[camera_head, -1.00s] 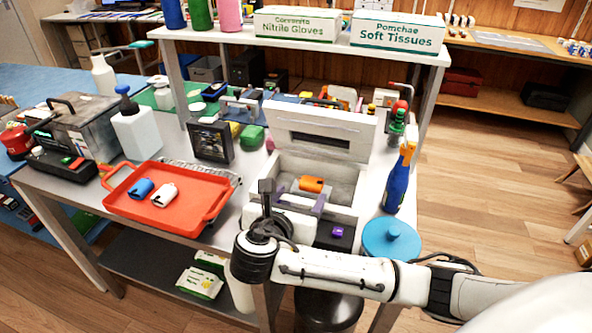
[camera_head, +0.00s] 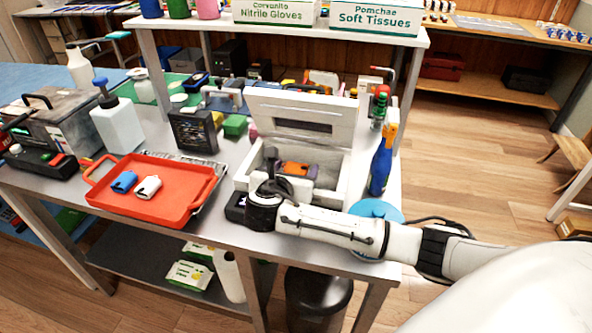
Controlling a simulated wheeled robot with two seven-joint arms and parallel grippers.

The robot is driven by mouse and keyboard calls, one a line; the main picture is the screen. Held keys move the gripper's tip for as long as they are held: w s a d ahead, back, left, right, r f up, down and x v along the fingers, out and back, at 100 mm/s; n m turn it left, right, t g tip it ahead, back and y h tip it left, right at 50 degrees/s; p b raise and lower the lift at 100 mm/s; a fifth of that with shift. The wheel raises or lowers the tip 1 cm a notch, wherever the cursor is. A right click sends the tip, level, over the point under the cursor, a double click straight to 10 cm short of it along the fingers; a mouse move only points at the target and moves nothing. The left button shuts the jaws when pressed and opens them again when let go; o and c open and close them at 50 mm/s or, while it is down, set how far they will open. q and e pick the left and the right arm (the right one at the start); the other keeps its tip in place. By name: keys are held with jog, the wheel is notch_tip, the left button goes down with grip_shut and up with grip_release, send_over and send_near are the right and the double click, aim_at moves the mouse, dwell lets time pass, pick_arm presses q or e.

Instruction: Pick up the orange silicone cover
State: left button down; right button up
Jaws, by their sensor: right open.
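The orange silicone cover (camera_head: 297,169) lies inside an open white box (camera_head: 341,191) whose lid (camera_head: 336,123) stands raised at the back. My right gripper (camera_head: 291,167) is open and reaches into the box from the front. Its dark fingers show to the left and right of the cover in the picture. The gripper partly hides the cover, and I cannot tell whether a finger touches it. My left gripper is not in view.
A red tray (camera_head: 187,178) on the left holds a blue cover (camera_head: 124,182) and a white cover (camera_head: 148,187). A blue spray bottle (camera_head: 381,166) stands right of the box, near a round blue lid (camera_head: 376,210). A shelf (camera_head: 222,22) spans the back.

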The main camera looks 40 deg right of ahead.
jog(key=c, duration=1.1)
